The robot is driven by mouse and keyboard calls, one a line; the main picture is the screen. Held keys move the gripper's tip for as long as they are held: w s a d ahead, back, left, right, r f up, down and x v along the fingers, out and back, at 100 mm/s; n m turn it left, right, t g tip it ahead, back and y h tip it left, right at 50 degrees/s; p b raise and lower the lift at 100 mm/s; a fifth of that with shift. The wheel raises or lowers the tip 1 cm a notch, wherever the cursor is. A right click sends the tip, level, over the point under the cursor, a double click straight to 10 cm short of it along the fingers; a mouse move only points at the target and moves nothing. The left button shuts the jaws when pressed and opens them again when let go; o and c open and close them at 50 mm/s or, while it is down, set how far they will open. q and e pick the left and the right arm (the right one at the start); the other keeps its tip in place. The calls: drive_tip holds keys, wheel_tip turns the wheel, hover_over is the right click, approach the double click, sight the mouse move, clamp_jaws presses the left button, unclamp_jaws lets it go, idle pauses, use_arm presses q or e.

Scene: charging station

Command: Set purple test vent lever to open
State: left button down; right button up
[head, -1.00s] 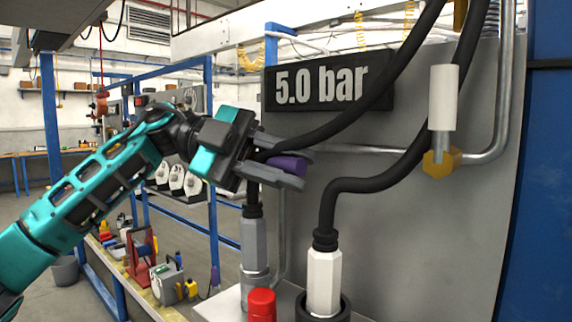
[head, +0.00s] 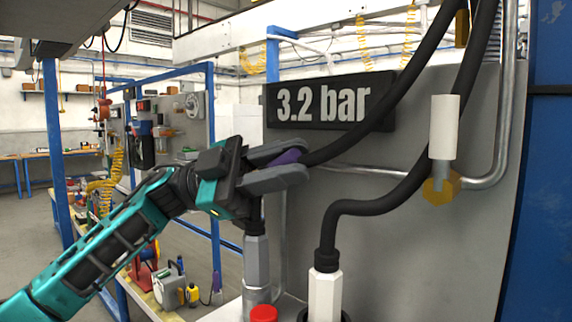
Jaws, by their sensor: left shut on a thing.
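The purple lever (head: 287,157) shows between the fingers of my left gripper (head: 290,163) in the head view. The gripper is shut on it, with one finger above and one below. Most of the lever is hidden by the fingers. A dark display (head: 330,101) above it reads "3.2 bar". My right gripper is not in view.
Thick black hoses (head: 375,208) run across the grey panel (head: 420,270) close to my left gripper. A white handle (head: 443,127) on a yellow valve is at right. Below are a white hose fitting (head: 325,293), a grey one (head: 256,262) and a red cap (head: 263,313).

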use_arm(q)
drive_tip(key=shift+a+r+h, duration=0.1)
drive_tip(key=shift+r+h, duration=0.05)
drive_tip(key=shift+h, duration=0.45)
drive_tip(key=c, duration=1)
unclamp_jaws()
drive_tip(key=b+v, duration=0.1)
drive_tip(key=v, duration=1.2)
drive_tip(key=shift+b, duration=0.4)
